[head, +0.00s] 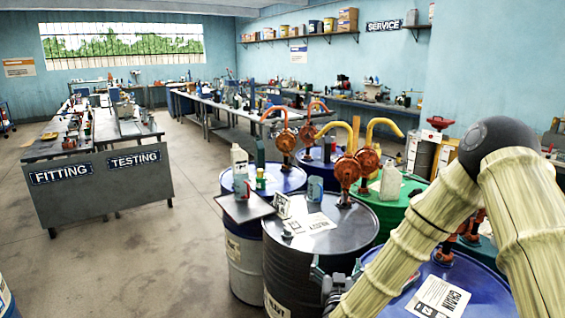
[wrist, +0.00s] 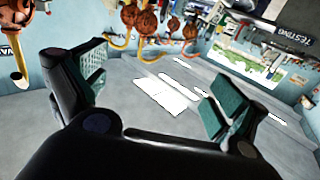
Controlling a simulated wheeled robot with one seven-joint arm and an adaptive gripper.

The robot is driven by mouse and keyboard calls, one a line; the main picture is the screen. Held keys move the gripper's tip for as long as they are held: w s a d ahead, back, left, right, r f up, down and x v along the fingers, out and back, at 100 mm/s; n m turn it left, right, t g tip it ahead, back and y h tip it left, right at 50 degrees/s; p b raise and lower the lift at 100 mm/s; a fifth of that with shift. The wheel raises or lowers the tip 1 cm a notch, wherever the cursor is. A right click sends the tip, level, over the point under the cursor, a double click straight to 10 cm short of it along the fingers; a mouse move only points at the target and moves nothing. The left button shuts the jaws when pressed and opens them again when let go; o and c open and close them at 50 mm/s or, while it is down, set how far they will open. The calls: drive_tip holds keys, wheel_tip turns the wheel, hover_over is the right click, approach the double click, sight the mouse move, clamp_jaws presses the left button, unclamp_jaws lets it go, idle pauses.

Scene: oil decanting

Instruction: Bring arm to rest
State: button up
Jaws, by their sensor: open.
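My arm rises at the right of the head view, bent at a dark elbow, with its forearm sloping down to the lower left. My gripper (head: 338,283) shows small and partly hidden at the forearm's low end, in front of the dark drum and beside the blue drum. In the wrist view my gripper (wrist: 155,95) has its two green-padded fingers spread wide apart. Nothing shows between the fingers.
Drums crowd close around my arm: a dark drum (head: 285,262), a blue drum (head: 470,288) labelled CHAIN and a green drum (head: 395,212). Red hand pumps (head: 347,172) with curved spouts stand on them. A FITTING and TESTING bench (head: 100,190) stands left. Floor between is clear.

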drive_tip(key=s+f+n+g+y+b, duration=0.1)
drive_tip(key=s+f+g+b, duration=0.1)
drive_tip(key=s+f, duration=0.5)
drive_tip(key=s+f+g+y+b, duration=0.1)
drive_tip(key=s+f+g, duration=0.2)
drive_tip(key=f, duration=0.8)
drive_tip(key=s+f+n+g+y+b, duration=0.1)
drive_tip(key=s+f+g+b, duration=0.1)
drive_tip(key=s+f, duration=0.6)
drive_tip(key=s+d+f+g+b, duration=0.1)
drive_tip(key=s+d+f+g, duration=0.1)
drive_tip(key=s+f, duration=0.4)
drive_tip(key=s+d+f+g+b, duration=0.2)
drive_tip(key=s+f+g, duration=0.3)
drive_tip(key=s, duration=0.8)
drive_tip(key=s+d+f+g+b, duration=0.1)
drive_tip(key=s+d+f+g, duration=0.1)
drive_tip(key=s+f, duration=0.4)
drive_tip(key=s+g, duration=0.1)
drive_tip(key=s, duration=0.3)
drive_tip(key=shift+d+f+m+g+h+b, duration=0.3)
drive_tip(key=shift+d+m, duration=0.1)
